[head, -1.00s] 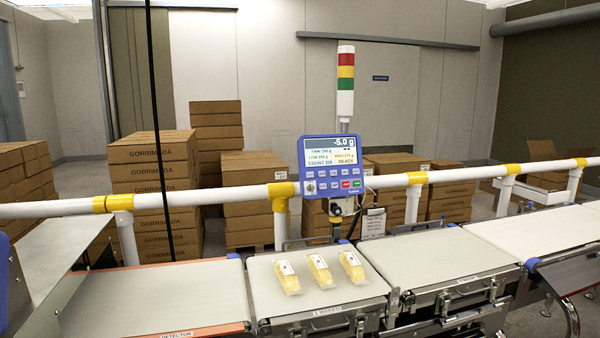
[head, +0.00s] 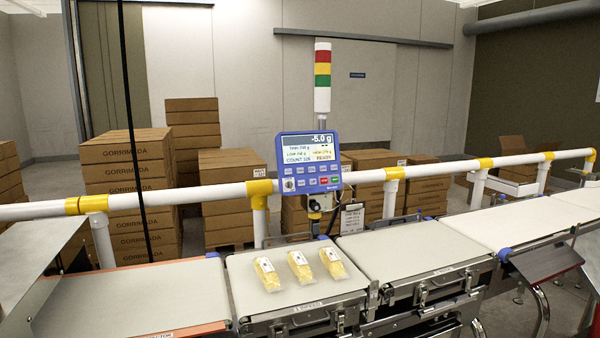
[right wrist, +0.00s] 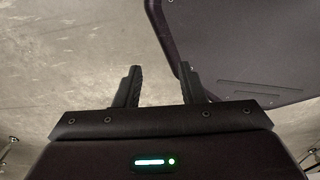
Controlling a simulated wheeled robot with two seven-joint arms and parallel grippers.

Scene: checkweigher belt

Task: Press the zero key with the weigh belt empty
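The blue indicator panel (head: 308,163) is mounted at the rail behind the belts. Three yellow packs (head: 300,266) lie on the belt section (head: 248,293) in front of the panel. The belt section to its right (head: 415,250), which seems to be the weigh belt, is empty. My right gripper (right wrist: 158,84) is open and empty, away from the panel. My left gripper is out of view.
A white rail (head: 225,193) with yellow joints runs behind the belts. A red, yellow and green stack light (head: 322,78) stands behind the panel. Stacked cartons (head: 125,185) stand behind the rail. An empty belt (head: 135,300) lies left, and another (head: 510,232) right.

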